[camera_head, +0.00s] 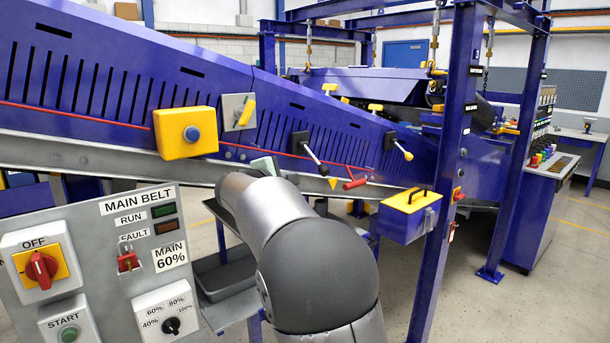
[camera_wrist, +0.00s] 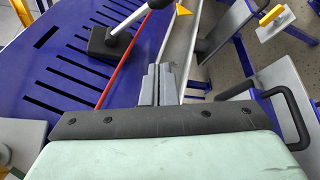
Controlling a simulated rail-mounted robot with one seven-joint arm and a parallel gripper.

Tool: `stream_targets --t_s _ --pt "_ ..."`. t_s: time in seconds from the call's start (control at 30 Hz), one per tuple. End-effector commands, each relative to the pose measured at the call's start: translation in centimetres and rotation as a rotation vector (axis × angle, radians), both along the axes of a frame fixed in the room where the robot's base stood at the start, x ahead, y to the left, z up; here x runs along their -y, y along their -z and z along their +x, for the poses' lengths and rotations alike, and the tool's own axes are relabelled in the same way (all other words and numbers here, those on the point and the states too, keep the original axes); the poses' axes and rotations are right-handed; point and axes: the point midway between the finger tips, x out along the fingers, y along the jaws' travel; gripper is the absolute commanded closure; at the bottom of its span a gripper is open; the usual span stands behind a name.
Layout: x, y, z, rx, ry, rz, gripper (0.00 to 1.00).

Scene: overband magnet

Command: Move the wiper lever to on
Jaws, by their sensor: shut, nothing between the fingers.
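A lever with a black square base (camera_head: 299,139) and a pale rod (camera_head: 312,156) is fixed to the blue belt side; its rod points down and right, near a yellow triangle (camera_head: 333,183). A second lever (camera_head: 399,147) with a yellow knob is farther right. I cannot read which one is the wiper lever. The wrist view shows a lever's black base (camera_wrist: 107,41) and pale rod (camera_wrist: 128,20) at upper left. My gripper (camera_wrist: 158,70) is shut and empty, apart from that lever, to its lower right. In the head view my arm hides the fingers.
A red cord (camera_head: 110,117) runs along the belt side. A yellow button box (camera_head: 186,133) and a grey switch box (camera_head: 238,112) stick out at left. The main belt panel (camera_head: 100,270) stands in front. A blue box with a yellow lid (camera_head: 410,200) hangs right.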

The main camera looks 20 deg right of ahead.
Motion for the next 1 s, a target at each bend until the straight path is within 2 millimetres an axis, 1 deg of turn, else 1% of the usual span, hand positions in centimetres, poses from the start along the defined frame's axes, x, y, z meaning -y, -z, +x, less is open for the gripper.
stream_targets --t_s 0.17,0.3,0.53,0.57,0.6,0.7,0.8,1.0 --pt "2.0 0.3 1.7 -0.002 0.005 0.000 1.00" --pt "4.2 0.8 3.6 -0.003 0.006 0.001 1.00" --pt "7.1 1.7 6.4 -0.002 0.005 0.003 1.00" --pt "7.3 1.5 6.3 0.000 0.005 0.003 1.00" --pt "7.5 1.1 5.5 0.002 0.005 0.004 1.00" --pt "7.9 0.7 4.4 0.001 0.004 0.004 1.00" --pt "8.3 0.4 3.7 0.000 0.003 0.004 1.00" --pt "8.6 0.3 3.1 -0.001 0.003 0.004 1.00"
